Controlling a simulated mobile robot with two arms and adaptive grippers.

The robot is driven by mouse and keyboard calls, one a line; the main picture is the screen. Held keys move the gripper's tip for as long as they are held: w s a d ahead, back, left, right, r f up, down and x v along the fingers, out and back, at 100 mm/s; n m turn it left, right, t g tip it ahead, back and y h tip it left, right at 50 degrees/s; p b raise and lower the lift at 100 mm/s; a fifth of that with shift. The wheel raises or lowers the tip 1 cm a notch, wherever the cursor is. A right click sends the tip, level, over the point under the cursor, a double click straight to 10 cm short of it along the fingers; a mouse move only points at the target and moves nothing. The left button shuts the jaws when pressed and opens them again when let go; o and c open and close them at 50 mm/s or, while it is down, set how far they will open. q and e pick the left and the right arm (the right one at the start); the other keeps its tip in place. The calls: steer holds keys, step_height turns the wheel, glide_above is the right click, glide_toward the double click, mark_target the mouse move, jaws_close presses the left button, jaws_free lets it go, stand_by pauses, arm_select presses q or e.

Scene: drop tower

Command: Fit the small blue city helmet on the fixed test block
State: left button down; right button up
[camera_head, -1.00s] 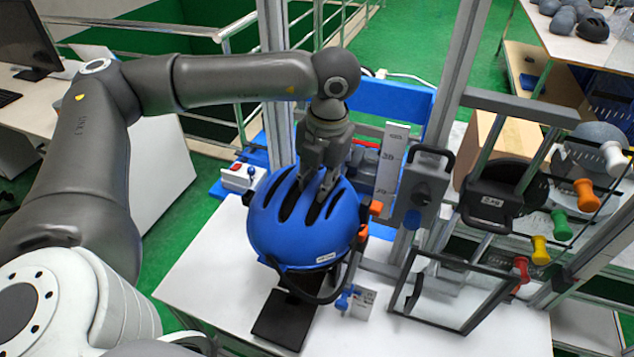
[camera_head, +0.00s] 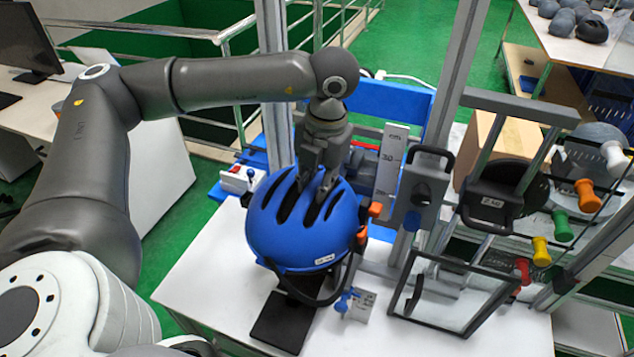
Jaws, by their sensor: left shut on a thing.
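The blue helmet (camera_head: 297,235) with dark vent slots and a small white label sits upright over a black stand (camera_head: 283,320) on the white table. My left gripper (camera_head: 323,190) comes down from above and is shut on the helmet at its top vents. The fixed test block is hidden under the helmet, so I cannot tell how closely the helmet sits on it. A dark strap (camera_head: 325,295) hangs at the helmet's lower right. My right gripper is not in view.
A metal upright with a centimetre scale (camera_head: 390,160) stands close behind the helmet. A framed clear guard (camera_head: 455,295) and a black weight carriage (camera_head: 492,200) are to the right. Coloured knobs (camera_head: 562,225) stick out there. The white table's front left (camera_head: 215,275) is clear.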

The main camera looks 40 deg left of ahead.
arm_select(q)
steer(key=shift+f, duration=0.1)
steer(key=c, duration=1.3)
jaws_free()
steer(key=shift+s, duration=0.1)
steer(key=shift+o, duration=0.5)
steer(key=shift+a, duration=0.1)
steer(key=c, duration=0.4)
steer(key=shift+o, duration=0.2)
steer(key=shift+r, duration=0.35)
steer(key=shift+r+p, duration=0.55)
steer(key=shift+r, duration=0.3)
steer(key=shift+r, duration=0.15)
